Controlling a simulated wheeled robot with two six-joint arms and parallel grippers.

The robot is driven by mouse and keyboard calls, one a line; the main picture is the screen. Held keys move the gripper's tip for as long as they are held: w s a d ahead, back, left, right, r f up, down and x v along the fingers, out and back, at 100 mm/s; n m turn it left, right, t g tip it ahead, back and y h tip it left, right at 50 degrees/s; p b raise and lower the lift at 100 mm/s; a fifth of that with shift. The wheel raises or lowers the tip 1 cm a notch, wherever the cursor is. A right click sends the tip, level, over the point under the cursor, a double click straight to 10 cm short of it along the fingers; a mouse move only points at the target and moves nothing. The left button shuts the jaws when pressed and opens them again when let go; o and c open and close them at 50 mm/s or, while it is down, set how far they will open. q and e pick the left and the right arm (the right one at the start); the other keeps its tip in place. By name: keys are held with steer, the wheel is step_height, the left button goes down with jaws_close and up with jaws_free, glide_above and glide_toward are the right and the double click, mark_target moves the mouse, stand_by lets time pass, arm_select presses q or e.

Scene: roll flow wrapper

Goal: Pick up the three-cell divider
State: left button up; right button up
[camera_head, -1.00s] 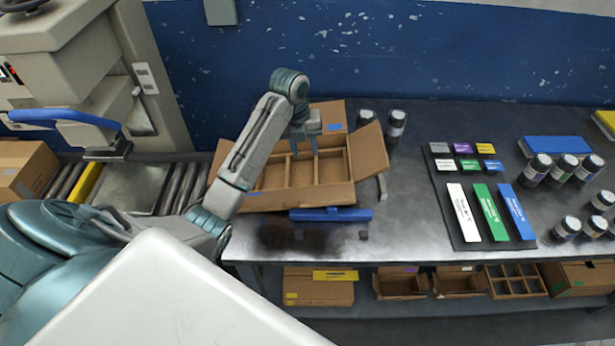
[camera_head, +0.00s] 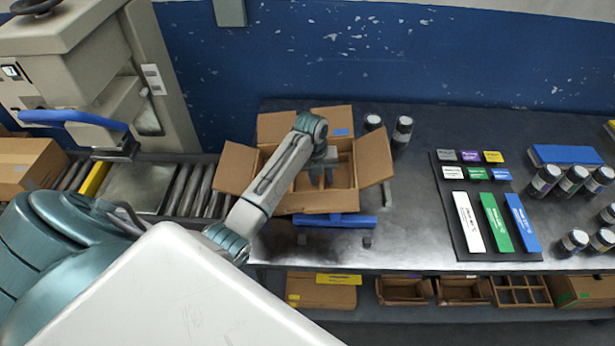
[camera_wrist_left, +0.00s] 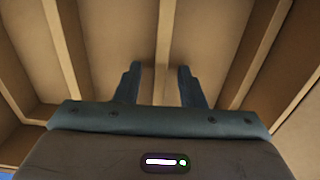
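A brown cardboard divider (camera_head: 342,180) with slats forming cells sits inside an open-flapped carton (camera_head: 325,202) on the table. My left arm hides part of it. My left gripper (camera_head: 322,178) reaches down over the carton. In the left wrist view the gripper (camera_wrist_left: 158,70) is open, its two dark fingers on either side of the middle slat (camera_wrist_left: 163,40), with gaps between fingers and slat. More slats run to the left and right. How deep the fingertips are is hard to tell. My right gripper is not in view.
A blue bar (camera_head: 335,220) lies at the carton's front. Dark jars (camera_head: 402,130) stand behind right. A black board (camera_head: 465,225) with coloured blocks is further right. A roller conveyor (camera_head: 190,185) adjoins left. Trays (camera_head: 522,291) and boxes sit on the lower shelf.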

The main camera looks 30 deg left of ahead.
arm_select(q)
steer(key=shift+f, duration=0.4)
steer(key=shift+c, duration=0.5)
jaws_close()
